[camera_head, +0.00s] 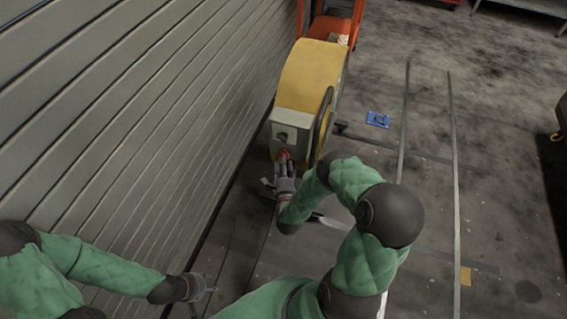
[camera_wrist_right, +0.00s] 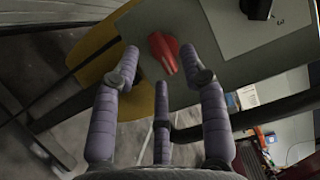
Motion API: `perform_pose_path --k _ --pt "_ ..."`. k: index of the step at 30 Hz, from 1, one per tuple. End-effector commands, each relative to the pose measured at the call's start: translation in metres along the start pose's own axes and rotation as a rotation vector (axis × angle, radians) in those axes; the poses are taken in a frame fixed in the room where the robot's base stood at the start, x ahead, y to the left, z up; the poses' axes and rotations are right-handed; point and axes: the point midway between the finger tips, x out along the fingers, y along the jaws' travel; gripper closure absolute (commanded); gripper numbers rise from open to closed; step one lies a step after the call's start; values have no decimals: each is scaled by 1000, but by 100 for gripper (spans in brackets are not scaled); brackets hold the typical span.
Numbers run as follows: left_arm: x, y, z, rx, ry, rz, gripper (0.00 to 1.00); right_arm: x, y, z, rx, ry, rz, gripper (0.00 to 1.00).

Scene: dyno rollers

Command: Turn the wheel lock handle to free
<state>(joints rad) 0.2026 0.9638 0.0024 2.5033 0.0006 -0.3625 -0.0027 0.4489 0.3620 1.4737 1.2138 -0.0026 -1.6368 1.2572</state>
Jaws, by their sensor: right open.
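The red handle (camera_head: 285,154) sits low on the pale front panel (camera_head: 288,124) of the yellow dyno machine (camera_head: 311,75). In the right wrist view the red handle (camera_wrist_right: 164,52) lies just beyond my fingertips, roughly between them. My right gripper (camera_head: 284,167) is right in front of the handle, and its three fingers (camera_wrist_right: 161,68) are spread with nothing held. Whether a fingertip touches the handle cannot be told. My left gripper (camera_head: 208,288) hangs low by the wall, away from the machine; its fingers are too small to judge.
A black knob (camera_head: 281,136) is on the panel above the handle. A dark wheel (camera_head: 324,125) stands at the machine's right side. The slatted wall (camera_head: 130,110) runs close on the left. A blue mat (camera_head: 378,119) lies on the otherwise largely open floor to the right.

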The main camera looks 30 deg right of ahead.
Motion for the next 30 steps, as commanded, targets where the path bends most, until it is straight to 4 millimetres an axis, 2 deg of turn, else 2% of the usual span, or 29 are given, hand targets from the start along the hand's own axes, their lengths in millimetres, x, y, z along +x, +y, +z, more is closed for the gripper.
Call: perform_pose_path --k 6,15,16,20,21,30 --pt "6 -2 0 0 0 0 60 17 1 0 0 0 0 56" --pt "6 -2 0 0 0 0 60 20 0 0 -1 0 1 56" --pt "6 -2 0 0 0 0 60 19 0 0 -1 0 2 59" --pt "6 -2 0 0 0 0 60 19 0 0 -1 0 2 96" --pt "6 -2 0 0 0 0 60 19 0 0 -1 0 2 100" --pt "5 -2 0 0 0 0 60 19 0 0 -11 -1 6 100"
